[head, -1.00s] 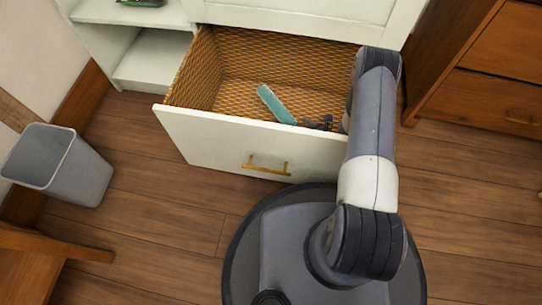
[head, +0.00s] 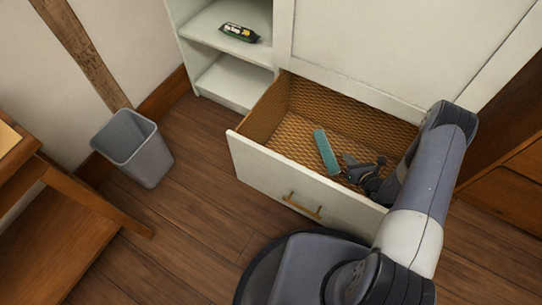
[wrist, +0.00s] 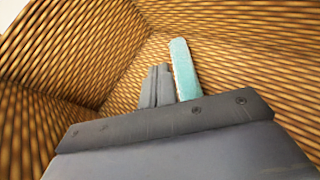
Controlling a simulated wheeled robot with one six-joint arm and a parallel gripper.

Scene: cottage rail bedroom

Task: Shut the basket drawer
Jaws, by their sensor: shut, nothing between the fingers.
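The basket drawer (head: 268,180) stands open below the white cabinet, with a white front, a brass handle (head: 302,206) and woven walls inside. A flat teal item (head: 325,152) lies in it; this item also shows in the wrist view (wrist: 184,70). My gripper (head: 352,165) is inside the drawer's outline, near its right side, beside the teal item. In the wrist view my gripper (wrist: 158,86) is shut with its fingers together and empty. Whether it touches the teal item or the drawer floor, I cannot tell. My arm hides the drawer's right end.
A grey bin (head: 135,148) is on the floor at left, near a wooden desk (head: 60,240). A wooden dresser (head: 510,200) is at right.

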